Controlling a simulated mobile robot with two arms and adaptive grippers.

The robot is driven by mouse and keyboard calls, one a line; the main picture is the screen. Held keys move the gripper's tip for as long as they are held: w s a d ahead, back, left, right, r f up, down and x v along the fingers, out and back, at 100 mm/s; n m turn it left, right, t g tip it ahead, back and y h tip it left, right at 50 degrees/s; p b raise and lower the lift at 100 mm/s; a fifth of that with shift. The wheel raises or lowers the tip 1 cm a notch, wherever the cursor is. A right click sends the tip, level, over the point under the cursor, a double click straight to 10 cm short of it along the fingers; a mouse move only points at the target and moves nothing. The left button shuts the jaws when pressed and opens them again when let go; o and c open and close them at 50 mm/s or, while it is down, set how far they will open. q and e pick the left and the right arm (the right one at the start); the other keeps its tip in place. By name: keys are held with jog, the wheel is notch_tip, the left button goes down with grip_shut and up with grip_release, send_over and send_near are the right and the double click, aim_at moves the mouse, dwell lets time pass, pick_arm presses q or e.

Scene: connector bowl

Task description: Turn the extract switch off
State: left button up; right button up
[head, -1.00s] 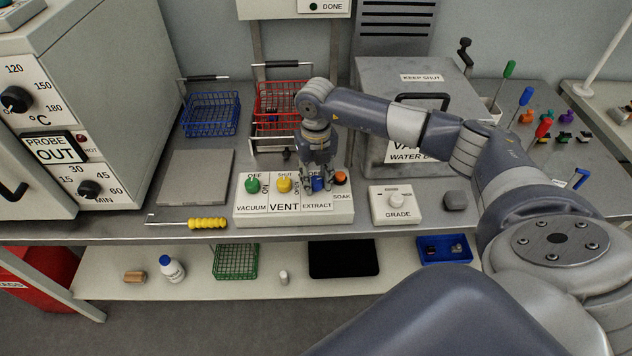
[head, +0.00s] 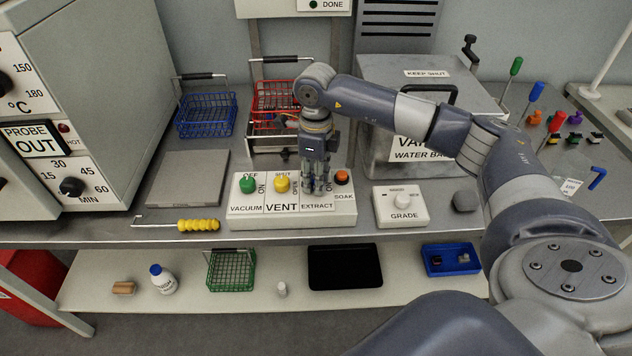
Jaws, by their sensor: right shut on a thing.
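The white switch panel (head: 245,214) on the bench has a green VACUUM knob (head: 247,184), a yellow VENT knob (head: 282,184), an EXTRACT position and an orange SOAK button (head: 342,177). My right gripper (head: 315,187) points down at the EXTRACT position, above its label (head: 317,206). It is shut on the extract switch, which the fingers hide almost wholly, so its setting cannot be read. My left gripper is not in view.
A yellow-handled tool (head: 198,225) lies at the bench's front edge. Blue (head: 206,117) and red (head: 276,97) baskets stand behind, and the water bath (head: 427,74) is behind right.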

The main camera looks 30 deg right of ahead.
jog(key=n+b, duration=0.1)
jog(key=n, duration=0.2)
jog(key=shift+b, duration=0.3)
jog(key=shift+n, duration=0.5)
jog(key=o, duration=1.1)
notch_tip(320, 180, up, 12)
jog(key=shift+r, duration=0.1)
